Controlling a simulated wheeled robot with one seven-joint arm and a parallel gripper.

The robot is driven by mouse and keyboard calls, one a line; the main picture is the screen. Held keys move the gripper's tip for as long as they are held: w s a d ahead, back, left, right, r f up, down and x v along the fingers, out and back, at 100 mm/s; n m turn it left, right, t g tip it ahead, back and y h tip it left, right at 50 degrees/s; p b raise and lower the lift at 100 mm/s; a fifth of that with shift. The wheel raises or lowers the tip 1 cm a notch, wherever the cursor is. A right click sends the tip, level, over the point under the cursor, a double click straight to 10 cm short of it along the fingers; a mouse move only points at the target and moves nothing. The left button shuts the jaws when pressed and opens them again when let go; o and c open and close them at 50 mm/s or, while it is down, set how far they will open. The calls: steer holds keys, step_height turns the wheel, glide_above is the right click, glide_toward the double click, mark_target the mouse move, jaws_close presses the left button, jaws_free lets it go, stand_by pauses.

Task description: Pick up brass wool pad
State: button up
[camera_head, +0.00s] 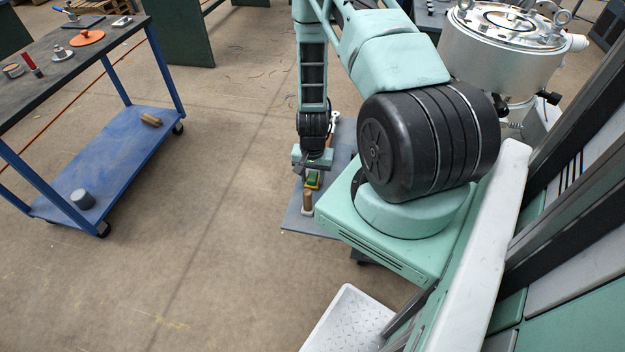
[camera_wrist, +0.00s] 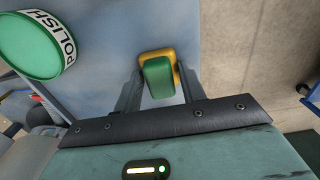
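A pad with a green block over a yellow-gold part, which I take for the brass wool pad (camera_wrist: 159,76), shows in the wrist view between my gripper's fingers. It also shows in the head view (camera_head: 312,180), low on the grey-blue work surface (camera_head: 293,216). My gripper (camera_wrist: 160,68) points down at it, with one finger on each side. In the head view my wrist hides part of the pad.
A green tin marked POLISH (camera_wrist: 29,46) stands left of the pad. A small brown item (camera_head: 307,202) sits near the surface's front edge. A blue cart (camera_head: 118,150) with small parts stands far left, with open floor between. A metal vessel (camera_head: 500,55) stands at right.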

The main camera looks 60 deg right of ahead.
mark_target(312, 175)
stand_by(0.3)
step_height(312, 175, up, 10)
steer(key=shift+b, duration=0.5)
